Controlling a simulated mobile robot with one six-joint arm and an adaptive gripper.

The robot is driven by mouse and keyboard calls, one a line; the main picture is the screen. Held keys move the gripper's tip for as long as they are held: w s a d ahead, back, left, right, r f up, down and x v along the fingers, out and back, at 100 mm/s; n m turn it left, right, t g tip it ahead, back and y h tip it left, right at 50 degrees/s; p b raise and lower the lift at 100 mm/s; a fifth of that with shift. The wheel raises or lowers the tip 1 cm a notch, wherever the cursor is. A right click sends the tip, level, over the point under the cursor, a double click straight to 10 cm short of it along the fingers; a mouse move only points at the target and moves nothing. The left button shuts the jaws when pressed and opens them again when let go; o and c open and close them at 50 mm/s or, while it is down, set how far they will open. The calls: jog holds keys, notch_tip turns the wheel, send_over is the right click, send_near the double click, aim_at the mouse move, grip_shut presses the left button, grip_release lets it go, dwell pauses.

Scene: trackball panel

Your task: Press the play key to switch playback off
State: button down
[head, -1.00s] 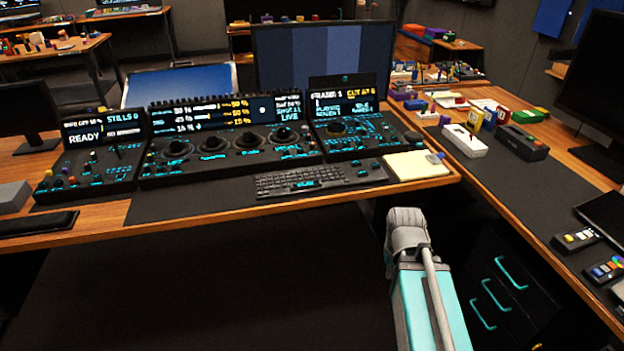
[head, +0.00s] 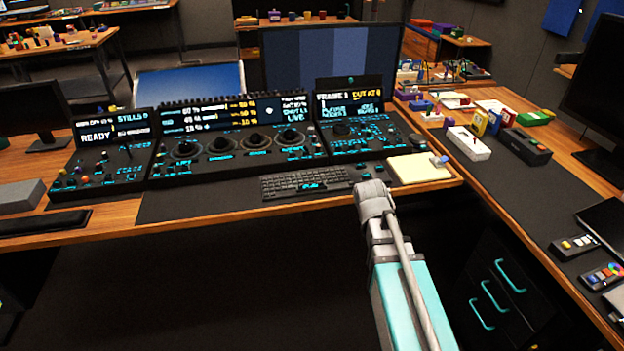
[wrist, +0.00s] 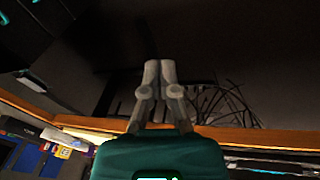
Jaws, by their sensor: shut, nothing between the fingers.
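The right console module (head: 365,132) stands on the desk with a small lit screen and cyan-lit controls. In front of the consoles lies a black keyboard (head: 305,182) with a cyan label on its front edge. The labels are too small for me to pick out the play key with certainty. In the wrist view my gripper (wrist: 159,66) is shut and empty, its two fingertips together against a dark background. The desk's wooden edge (wrist: 240,137) crosses behind the gripper body. In the head view my arm reaches up to the desk front, and I cannot make out the fingers.
A yellow notepad (head: 420,168) lies right of the keyboard. The wide middle console (head: 235,140) and left console (head: 100,160) fill the desk's back. A white box (head: 468,144) and several coloured blocks stand on the right-hand desk. A dark mat strip fronts the consoles.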

jog(key=w+a+r+n+t+h+p, duration=0.1)
jog(key=w+a+r+t+h+p, duration=0.15)
jog(key=w+a+r+p, duration=0.55)
notch_tip(320, 180, up, 8)
jog(key=f+n+t+p, duration=0.1)
jog(key=t, duration=0.3)
send_over(314, 184)
jog(key=s+a, duration=0.1)
jog(key=s, duration=0.1)
jog(key=shift+w+r, duration=0.15)
jog(key=shift+r, duration=0.05)
jog(key=shift+f, duration=0.1)
notch_tip(314, 184, down, 8)
jog(key=b, duration=0.8)
jog(key=shift+f+b, duration=0.25)
jog(key=shift+b, duration=0.15)
jog(key=shift+f+b, duration=0.95)
jog(key=shift+f, duration=0.05)
dwell(1.0)
jog(key=shift+r, duration=0.2)
jog(key=shift+r+p, duration=0.8)
jog(key=shift+p, duration=0.2)
